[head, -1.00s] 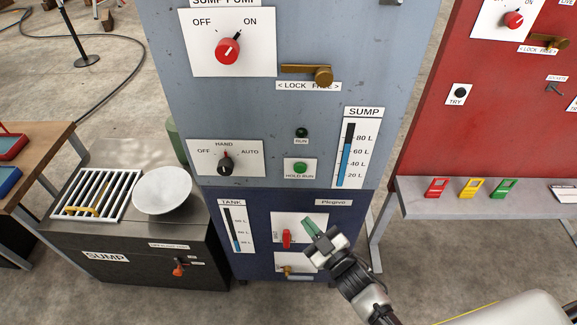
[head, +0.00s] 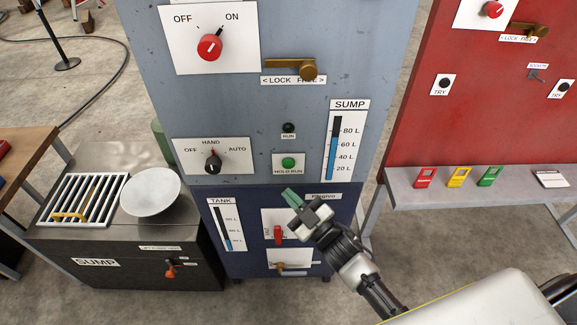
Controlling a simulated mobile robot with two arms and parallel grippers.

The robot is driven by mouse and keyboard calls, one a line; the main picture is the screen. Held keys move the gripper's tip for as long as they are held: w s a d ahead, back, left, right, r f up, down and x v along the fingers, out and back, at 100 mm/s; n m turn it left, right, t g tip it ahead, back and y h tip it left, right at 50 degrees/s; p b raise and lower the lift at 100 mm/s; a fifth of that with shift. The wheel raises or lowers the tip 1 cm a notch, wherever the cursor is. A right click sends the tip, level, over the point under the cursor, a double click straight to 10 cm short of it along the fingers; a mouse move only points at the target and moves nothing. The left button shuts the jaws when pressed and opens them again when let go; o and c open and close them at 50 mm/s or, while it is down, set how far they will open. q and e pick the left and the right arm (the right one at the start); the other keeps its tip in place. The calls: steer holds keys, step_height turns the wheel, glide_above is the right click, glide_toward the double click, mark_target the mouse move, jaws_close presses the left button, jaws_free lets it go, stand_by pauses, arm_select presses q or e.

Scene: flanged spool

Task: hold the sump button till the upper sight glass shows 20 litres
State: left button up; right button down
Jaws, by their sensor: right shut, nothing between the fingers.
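The green HOLD-RUN button (head: 288,162) sits on a white plate on the blue-grey panel. The upper sight glass (head: 333,155), labelled SUMP, stands right of it; its blue column reaches between the 60 L and 80 L marks, with dark glass above. My right gripper (head: 289,194) comes in from the lower right with its green fingers shut and empty. Its tips appear just below the button's plate, in front of the top of the dark blue lower panel; contact with the button is not seen. My left gripper is out of view.
The dark RUN lamp (head: 288,128) is above the button. The selector (head: 212,162) points to HAND; the red switch (head: 209,47) points toward ON. A brass lever (head: 300,69) protrudes above. The TANK glass (head: 222,228) is lower left. A red panel (head: 480,110) stands right.

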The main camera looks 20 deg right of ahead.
mark_target(289, 163)
steer(key=w+d+b, duration=0.1)
steer(key=w, duration=0.5)
steer(key=shift+d+b, duration=0.35)
stand_by(1.7)
steer(key=shift+w+d, duration=0.15)
steer(key=shift+w, duration=0.2)
steer(key=shift+w+d+b, duration=0.15)
steer(key=shift+w+b, duration=0.15)
steer(key=shift+w, duration=0.15)
stand_by(4.6)
